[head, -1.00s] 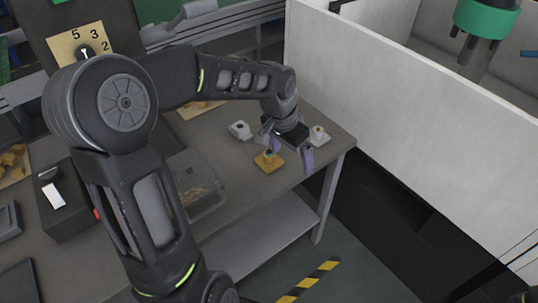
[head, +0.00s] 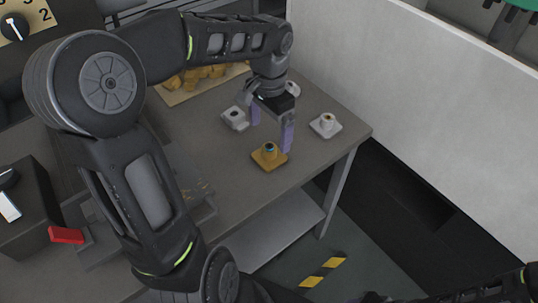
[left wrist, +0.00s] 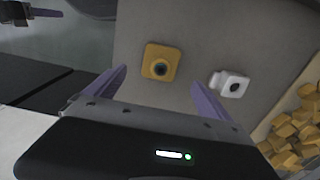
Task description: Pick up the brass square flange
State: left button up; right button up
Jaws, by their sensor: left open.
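The brass square flange (head: 269,156) lies on the grey workbench, near its front edge. It is a golden square plate with a raised round hub and dark bore. It also shows in the left wrist view (left wrist: 160,62), just beyond and between the fingertips. My left gripper (head: 271,137) is open and empty, its purple fingers pointing down just behind the flange in the head view; it also shows in the left wrist view (left wrist: 159,77). My right gripper (left wrist: 48,13) shows only partly at the top left of the left wrist view.
A pale flange (head: 235,118) lies left of my left gripper and another (head: 326,125) lies to its right. A further pale piece is partly hidden behind the gripper. A tray of brass-coloured pieces (head: 188,80) lies at the back. A white partition (head: 440,100) stands right of the bench.

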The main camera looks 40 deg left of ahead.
aim_at(269, 145)
pick_arm(q)
jog(key=shift+w+a+f, duration=0.1)
jog(key=shift+w+f, duration=0.05)
jog(key=shift+f, duration=0.1)
jog(key=shift+f, duration=1.25)
jog(key=shift+f, duration=0.1)
notch_tip(269, 145, down, 5)
jog(key=shift+f+p, duration=0.1)
jog(key=shift+p, duration=0.2)
jog(key=shift+c, duration=0.3)
